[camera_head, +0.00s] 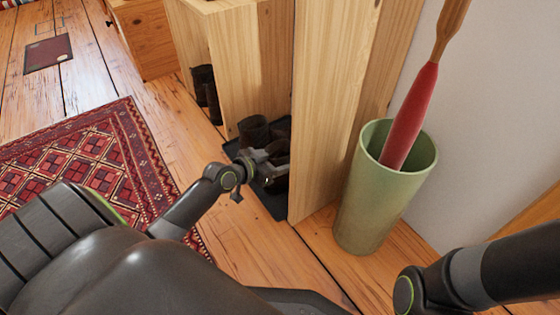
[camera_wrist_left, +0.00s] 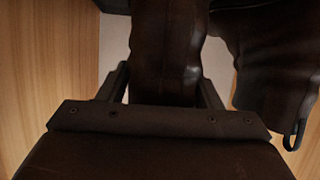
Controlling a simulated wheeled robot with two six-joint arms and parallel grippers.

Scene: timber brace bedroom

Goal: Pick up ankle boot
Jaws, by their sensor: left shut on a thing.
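Dark brown ankle boots (camera_head: 254,131) stand on a dark tray (camera_head: 269,200) in the low opening of a wooden cabinet in the head view. My left gripper (camera_head: 274,160) reaches into that opening and is shut on a dark leather boot. In the left wrist view the held ankle boot (camera_wrist_left: 168,50) stands between the two fingers. A second boot (camera_wrist_left: 275,60) is close beside it on the right, with a pull loop at its edge. The lower part of the held boot is hidden behind the gripper. My right arm shows at the lower right, but its gripper is out of view.
A wooden panel (camera_head: 325,110) stands right beside my left gripper. A green bin (camera_head: 385,190) with a red umbrella (camera_head: 410,118) stands right of it. Another dark pair of boots (camera_head: 206,92) is further back. A red patterned rug (camera_head: 90,170) lies on the left.

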